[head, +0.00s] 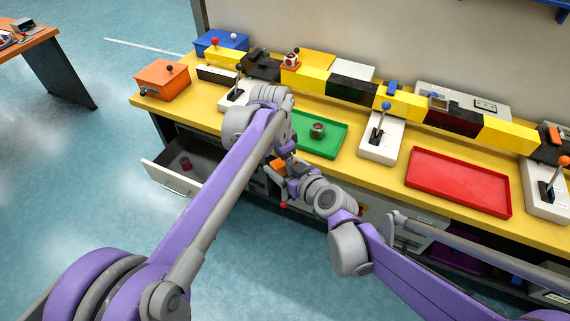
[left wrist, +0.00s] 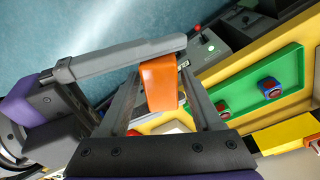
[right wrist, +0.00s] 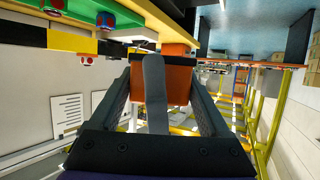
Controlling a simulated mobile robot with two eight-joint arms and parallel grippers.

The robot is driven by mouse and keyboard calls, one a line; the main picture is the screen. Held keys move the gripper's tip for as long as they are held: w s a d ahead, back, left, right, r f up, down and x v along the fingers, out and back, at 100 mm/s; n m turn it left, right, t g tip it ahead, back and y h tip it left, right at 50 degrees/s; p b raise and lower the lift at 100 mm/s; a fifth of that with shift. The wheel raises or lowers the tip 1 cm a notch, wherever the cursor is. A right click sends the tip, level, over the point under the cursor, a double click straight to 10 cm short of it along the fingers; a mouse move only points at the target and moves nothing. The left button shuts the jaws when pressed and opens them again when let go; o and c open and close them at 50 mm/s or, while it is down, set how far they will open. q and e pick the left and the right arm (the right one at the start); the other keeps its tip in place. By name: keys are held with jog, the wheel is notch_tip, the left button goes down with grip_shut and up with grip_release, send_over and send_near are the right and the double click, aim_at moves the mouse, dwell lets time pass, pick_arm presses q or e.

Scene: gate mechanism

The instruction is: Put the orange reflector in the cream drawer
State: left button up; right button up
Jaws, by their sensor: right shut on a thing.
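The orange reflector (head: 279,167) is held in the air in front of the bench, between my two grippers. It shows as an orange block in the left wrist view (left wrist: 160,85) and the right wrist view (right wrist: 178,82). My right gripper (right wrist: 162,80) is shut on it. My left gripper (left wrist: 162,72) has its fingers on either side of the reflector and looks open; contact is hard to tell. The cream drawer (head: 165,181) is pulled open under the bench's left end. A small dark red thing (head: 185,163) lies inside it.
A green tray (head: 328,147) with a small block (head: 317,130), a red tray (head: 458,182) and lever boxes (head: 381,139) stand on the yellow bench. An orange box (head: 162,82) sits at its left end. Floor in front of the drawer is clear.

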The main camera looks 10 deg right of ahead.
pick_arm(q)
jog(key=c, duration=0.9)
grip_shut()
pick_arm(e)
jog(key=o, duration=1.2)
